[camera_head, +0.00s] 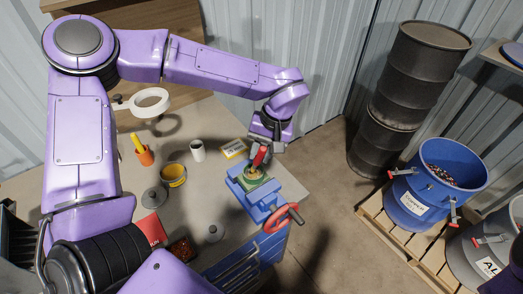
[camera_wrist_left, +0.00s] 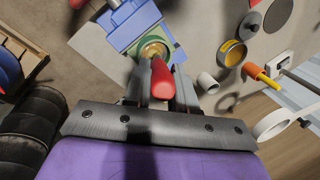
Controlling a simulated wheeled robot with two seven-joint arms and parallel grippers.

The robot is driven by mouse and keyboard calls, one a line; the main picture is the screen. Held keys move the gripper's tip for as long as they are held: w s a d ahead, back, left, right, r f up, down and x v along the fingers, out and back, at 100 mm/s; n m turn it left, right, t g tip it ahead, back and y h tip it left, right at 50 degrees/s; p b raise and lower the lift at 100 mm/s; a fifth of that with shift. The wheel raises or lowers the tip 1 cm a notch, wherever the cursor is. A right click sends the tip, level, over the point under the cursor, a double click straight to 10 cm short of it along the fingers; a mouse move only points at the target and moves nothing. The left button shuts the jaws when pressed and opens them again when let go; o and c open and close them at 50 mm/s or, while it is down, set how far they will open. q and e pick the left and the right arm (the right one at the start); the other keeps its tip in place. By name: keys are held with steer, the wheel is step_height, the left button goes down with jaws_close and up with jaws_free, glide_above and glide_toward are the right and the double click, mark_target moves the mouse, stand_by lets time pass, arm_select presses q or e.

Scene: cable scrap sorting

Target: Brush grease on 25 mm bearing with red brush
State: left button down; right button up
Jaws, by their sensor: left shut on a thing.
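My left gripper (camera_head: 267,145) is shut on the red brush (camera_head: 260,155), with the brush pointing down over the blue vise (camera_head: 255,199). In the left wrist view, the red handle (camera_wrist_left: 161,80) stands between the fingers of the left gripper (camera_wrist_left: 160,84). A brass-coloured round part, apparently the bearing (camera_wrist_left: 153,49), sits in a green holder in the vise, just beyond the handle. The bristles are hidden, so I cannot tell whether they touch it. An open yellow tin (camera_head: 174,170), perhaps of grease, stands on the bench. My right gripper is not in view.
A white cup (camera_head: 197,151), a yellow-and-white card (camera_head: 233,149), an orange holder with a yellow handle (camera_head: 146,156) and a ring magnifier (camera_head: 149,101) surround the work area. The vise's red handwheel (camera_head: 281,218) projects at the bench's front edge. Blue drum (camera_head: 436,184) stands right.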

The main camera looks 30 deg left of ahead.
arm_select(q)
steer(key=shift+f, duration=0.8)
